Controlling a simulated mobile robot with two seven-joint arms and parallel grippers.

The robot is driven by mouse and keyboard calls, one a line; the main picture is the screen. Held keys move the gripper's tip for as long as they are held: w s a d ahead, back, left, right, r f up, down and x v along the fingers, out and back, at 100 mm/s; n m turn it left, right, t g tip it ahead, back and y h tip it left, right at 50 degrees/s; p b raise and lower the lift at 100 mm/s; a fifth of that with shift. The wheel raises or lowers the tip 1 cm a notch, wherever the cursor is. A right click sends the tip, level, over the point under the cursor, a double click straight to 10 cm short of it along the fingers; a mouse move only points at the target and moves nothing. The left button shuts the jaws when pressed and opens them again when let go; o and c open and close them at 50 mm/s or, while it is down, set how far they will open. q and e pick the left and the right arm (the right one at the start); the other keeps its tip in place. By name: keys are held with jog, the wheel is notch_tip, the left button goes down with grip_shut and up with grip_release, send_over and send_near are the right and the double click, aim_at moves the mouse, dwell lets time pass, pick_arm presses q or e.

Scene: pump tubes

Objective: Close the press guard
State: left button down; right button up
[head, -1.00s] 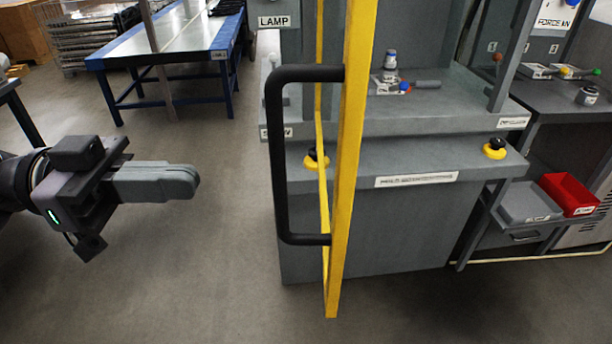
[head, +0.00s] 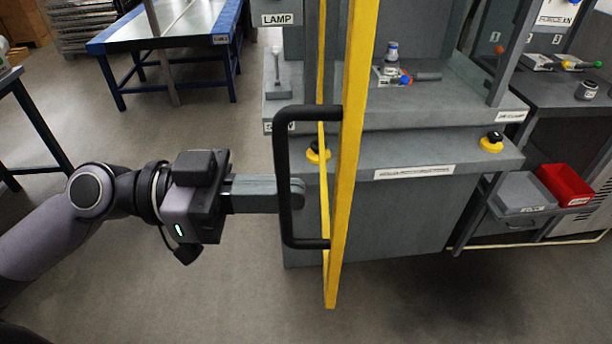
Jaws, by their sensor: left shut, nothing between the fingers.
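The press guard (head: 352,150) is a yellow-framed door seen nearly edge-on, swung out in front of the grey press (head: 400,215). Its black bar handle (head: 282,165) stands upright on the left side of the frame. My left gripper (head: 297,193) comes in from the left with its fingers shut and empty. Its fingertips overlap the handle's upright bar in the picture; I cannot tell whether they touch it. My right gripper is not in view.
Two yellow-and-black buttons (head: 491,142) sit on the press front, one partly behind the guard. A small vial (head: 391,55) stands on the press bed. A red bin (head: 565,185) is at the right. A blue-framed table (head: 165,35) stands behind left. The floor between is clear.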

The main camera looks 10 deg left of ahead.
pick_arm(q)
jog(key=d, duration=0.1)
jog(key=d+p, duration=0.1)
jog(key=d, duration=0.1)
jog(key=shift+w, duration=0.25)
jog(key=shift+w+d, duration=0.1)
jog(key=shift+d, duration=0.05)
